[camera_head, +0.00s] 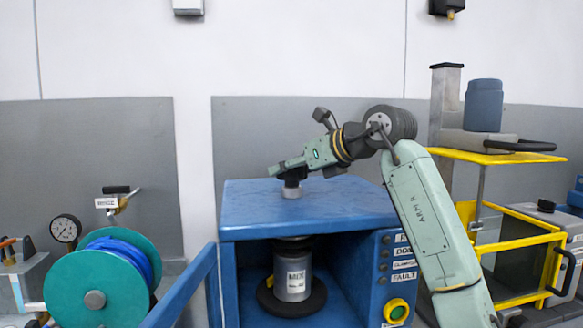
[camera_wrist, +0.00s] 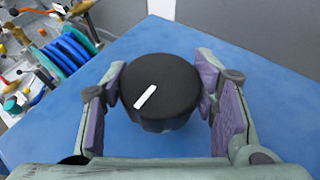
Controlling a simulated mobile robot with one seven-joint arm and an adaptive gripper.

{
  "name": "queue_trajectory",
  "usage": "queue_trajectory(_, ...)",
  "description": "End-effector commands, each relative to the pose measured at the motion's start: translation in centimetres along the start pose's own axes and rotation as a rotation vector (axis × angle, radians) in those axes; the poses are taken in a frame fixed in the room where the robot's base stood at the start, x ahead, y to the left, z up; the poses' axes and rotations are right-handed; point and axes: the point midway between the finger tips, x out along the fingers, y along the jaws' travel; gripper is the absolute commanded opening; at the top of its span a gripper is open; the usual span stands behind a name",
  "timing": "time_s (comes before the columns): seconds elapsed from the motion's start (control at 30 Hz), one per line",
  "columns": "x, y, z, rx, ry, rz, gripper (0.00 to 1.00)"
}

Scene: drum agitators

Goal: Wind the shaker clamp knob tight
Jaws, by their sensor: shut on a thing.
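The clamp knob is a round black knob with a white pointer line (camera_wrist: 158,88), seen from above in the wrist view. In the head view the dark knob (camera_head: 291,188) sits on a short grey collar on top of the blue shaker cabinet (camera_head: 330,212). My gripper (camera_wrist: 162,88) is shut on the knob, with purple pads on its left and right sides. It also shows in the head view (camera_head: 290,172), above the cabinet top. The white line slants from lower left to upper right. Inside the cabinet a grey labelled can (camera_head: 293,279) stands on a black round plate, below a dark clamp plate.
A teal hose reel with blue hose (camera_head: 100,280) and a pressure gauge (camera_head: 66,230) stand at left. A blue door (camera_head: 185,290) is swung open at the cabinet's left. A yellow-framed cart (camera_head: 515,260) stands at right. The cabinet top around the knob is clear.

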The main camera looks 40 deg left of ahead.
Motion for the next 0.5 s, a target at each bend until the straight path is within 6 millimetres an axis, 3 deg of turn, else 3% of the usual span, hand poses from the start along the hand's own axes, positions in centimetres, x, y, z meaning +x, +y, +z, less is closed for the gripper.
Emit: queue_trajectory(0.5,0.01,0.02,-0.28,0.052,0.002,-0.142,0.26)
